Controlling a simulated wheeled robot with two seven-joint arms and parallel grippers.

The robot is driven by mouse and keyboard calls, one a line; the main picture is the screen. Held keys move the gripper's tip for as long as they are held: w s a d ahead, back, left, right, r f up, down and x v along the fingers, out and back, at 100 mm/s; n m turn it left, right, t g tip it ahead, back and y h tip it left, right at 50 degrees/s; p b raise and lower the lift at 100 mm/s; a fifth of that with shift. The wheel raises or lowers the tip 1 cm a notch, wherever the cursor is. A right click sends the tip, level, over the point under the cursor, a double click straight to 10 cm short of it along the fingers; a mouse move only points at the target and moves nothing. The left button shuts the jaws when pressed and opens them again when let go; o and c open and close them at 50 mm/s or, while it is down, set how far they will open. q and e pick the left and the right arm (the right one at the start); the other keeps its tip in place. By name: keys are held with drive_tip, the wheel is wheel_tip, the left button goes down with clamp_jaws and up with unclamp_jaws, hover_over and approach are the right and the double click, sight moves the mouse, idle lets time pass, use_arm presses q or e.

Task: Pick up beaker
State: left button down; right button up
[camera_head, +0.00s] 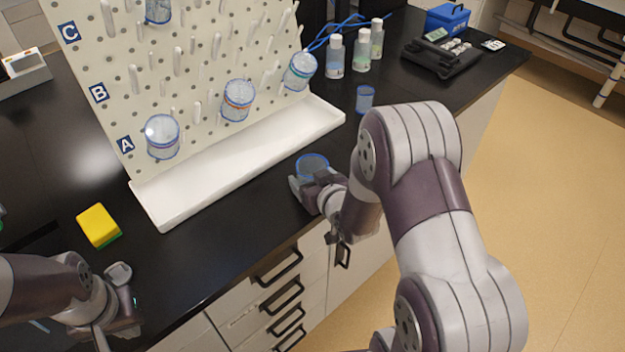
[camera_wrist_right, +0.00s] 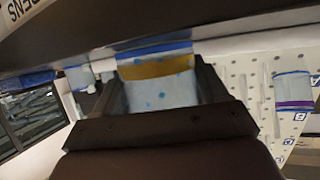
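A clear beaker with a blue rim (camera_head: 312,163) is at my right gripper (camera_head: 312,190), over the black counter near its front edge. In the right wrist view the beaker (camera_wrist_right: 158,85) shows a blue band and an orange band and sits between the two dark fingers (camera_wrist_right: 160,100), which appear to press on both its sides. Whether its base touches the counter is hard to tell. My left gripper (camera_head: 122,298) is low at the left, over the counter's front edge and apart from the beaker; its finger gap is not clear.
A white pegboard rack (camera_head: 200,60) with several beakers hung on it stands in a white tray (camera_head: 245,160). Another beaker (camera_head: 365,98) stands behind my right arm. Bottles (camera_head: 362,50), a black case (camera_head: 440,58) and a yellow sponge (camera_head: 98,225) are on the counter.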

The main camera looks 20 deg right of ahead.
sight(309, 160)
drive_tip(key=shift+c, duration=0.4)
